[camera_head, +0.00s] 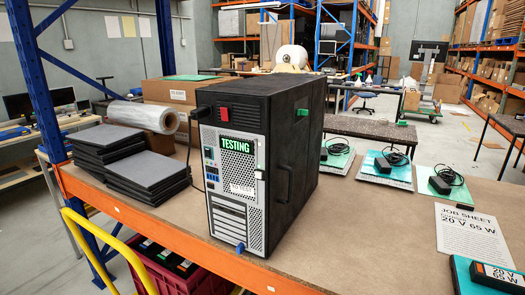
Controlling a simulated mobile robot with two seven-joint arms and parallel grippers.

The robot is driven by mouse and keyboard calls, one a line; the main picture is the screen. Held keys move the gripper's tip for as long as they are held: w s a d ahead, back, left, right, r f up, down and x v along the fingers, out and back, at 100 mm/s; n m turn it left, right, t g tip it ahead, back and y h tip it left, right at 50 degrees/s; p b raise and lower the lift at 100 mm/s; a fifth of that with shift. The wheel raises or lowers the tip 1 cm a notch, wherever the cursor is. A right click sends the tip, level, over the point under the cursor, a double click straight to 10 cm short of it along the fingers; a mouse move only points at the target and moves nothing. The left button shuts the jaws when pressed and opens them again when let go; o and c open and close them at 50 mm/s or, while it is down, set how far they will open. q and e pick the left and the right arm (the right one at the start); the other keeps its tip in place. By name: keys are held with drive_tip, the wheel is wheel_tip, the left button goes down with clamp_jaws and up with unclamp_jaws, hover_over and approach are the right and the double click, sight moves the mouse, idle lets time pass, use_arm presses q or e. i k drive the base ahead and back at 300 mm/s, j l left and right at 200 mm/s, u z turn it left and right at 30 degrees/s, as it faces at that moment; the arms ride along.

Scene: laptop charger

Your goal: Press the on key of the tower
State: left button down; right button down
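The tower (290,140) is a black computer case standing upright on the brown bench top. The face turned towards me is a light perforated metal panel with ports, slot covers, a green TESTING label (237,146) and a small white label (242,189). A red square part, perhaps a switch (225,114), sits near its top. A black plug with a cable (201,112) is at its upper left. A blue part (240,247) is at its bottom edge. I cannot tell which part is the on key. Neither of my grippers is in view.
Stacked dark laptops (130,160) lie left of the tower, near a clear wrapped roll (145,116) and a cardboard box (172,92). Chargers on teal-edged laptops (387,167) and a job sheet (468,235) lie right. Bench in front right of the tower is clear.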

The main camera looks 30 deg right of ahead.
sight(258, 175)
drive_tip(key=i+l+z, duration=0.1)
drive_tip(key=z, duration=0.25)
drive_tip(key=l+z, duration=0.1)
drive_tip(key=z, duration=0.25)
drive_tip(key=i+z, duration=0.15)
drive_tip(key=z, duration=0.25)
drive_tip(key=k, duration=0.5)
